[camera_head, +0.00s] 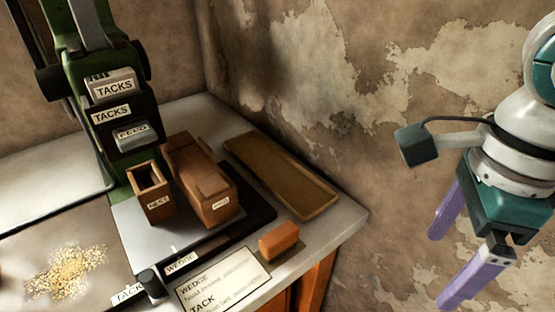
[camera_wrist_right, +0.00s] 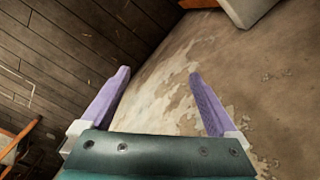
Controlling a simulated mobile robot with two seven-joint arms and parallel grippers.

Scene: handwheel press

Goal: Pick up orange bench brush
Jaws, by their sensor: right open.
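A small orange block (camera_head: 279,241), which looks like the bench brush, sits near the front right edge of the grey bench (camera_head: 338,228) in the head view. It lies beside the printed card; its bristles cannot be made out. My right gripper (camera_head: 440,270) is open and empty, with purple fingers, well to the right of the bench and apart from the brush. In the right wrist view the open fingers (camera_wrist_right: 160,74) have nothing between them, and the brush cannot be made out there. My left gripper is not in view.
A green press (camera_head: 104,172) stands at the back left of the bench. Two wooden boxes (camera_head: 205,185) and (camera_head: 151,193) stand on its dark base. A shallow brown tray (camera_head: 282,176) lies along the peeling wall (camera_head: 340,90). Yellowish grains (camera_head: 68,272) lie at left.

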